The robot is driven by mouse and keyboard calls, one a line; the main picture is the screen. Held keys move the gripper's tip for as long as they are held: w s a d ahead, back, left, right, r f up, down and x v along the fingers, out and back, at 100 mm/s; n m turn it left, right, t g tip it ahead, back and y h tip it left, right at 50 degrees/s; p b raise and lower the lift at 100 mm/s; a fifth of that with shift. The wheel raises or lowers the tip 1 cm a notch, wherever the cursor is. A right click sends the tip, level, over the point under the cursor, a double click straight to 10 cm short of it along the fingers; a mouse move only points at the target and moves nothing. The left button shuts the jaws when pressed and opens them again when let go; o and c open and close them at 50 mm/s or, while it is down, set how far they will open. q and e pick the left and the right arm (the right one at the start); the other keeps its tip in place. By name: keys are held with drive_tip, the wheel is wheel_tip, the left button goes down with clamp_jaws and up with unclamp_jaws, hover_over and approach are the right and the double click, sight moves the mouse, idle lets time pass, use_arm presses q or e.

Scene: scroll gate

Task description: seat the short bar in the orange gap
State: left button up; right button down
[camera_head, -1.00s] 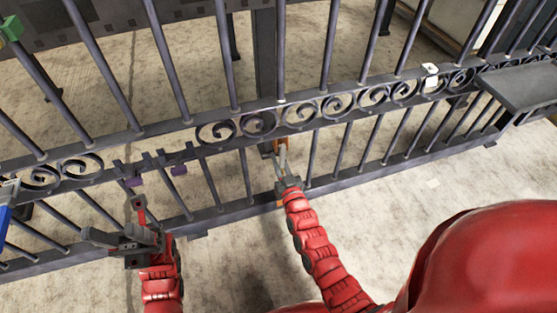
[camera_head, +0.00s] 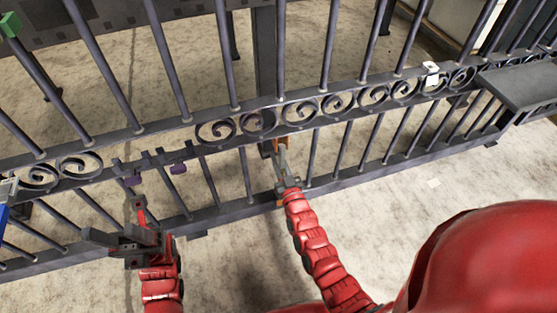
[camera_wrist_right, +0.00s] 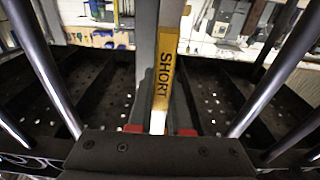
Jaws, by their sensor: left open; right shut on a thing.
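The short bar (camera_head: 283,157) is upright in my right gripper (camera_head: 286,183), just in front of the gate. In the right wrist view its yellow label reading SHORT (camera_wrist_right: 163,82) faces me, and its pale lower end lies between the red finger pads of my right gripper (camera_wrist_right: 160,130). The orange gap shows as an orange patch (camera_head: 281,142) under the scroll band and another (camera_head: 280,203) at the bottom rail. The bar overlaps the gap in view; I cannot tell whether it is inside. My left gripper (camera_head: 118,236) is open and empty, low at the left.
The dark gate's scroll band (camera_head: 300,110) runs across the view. A white block (camera_head: 431,68) is on the scroll band, and a dark shelf (camera_head: 520,88) stands at the right. The floor in front is clear.

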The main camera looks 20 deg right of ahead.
drive_tip(key=shift+w+f+p, duration=0.3)
drive_tip(key=shift+w+p, duration=0.1)
drive_tip(key=shift+p, duration=0.05)
idle(0.8)
drive_tip(key=shift+w+g+p, duration=0.4)
drive_tip(key=shift+w+p, duration=0.05)
drive_tip(key=shift+w, duration=0.05)
drive_tip(key=c, duration=0.8)
unclamp_jaws()
drive_tip(key=shift+r, duration=0.1)
drive_tip(key=shift+o, duration=0.2)
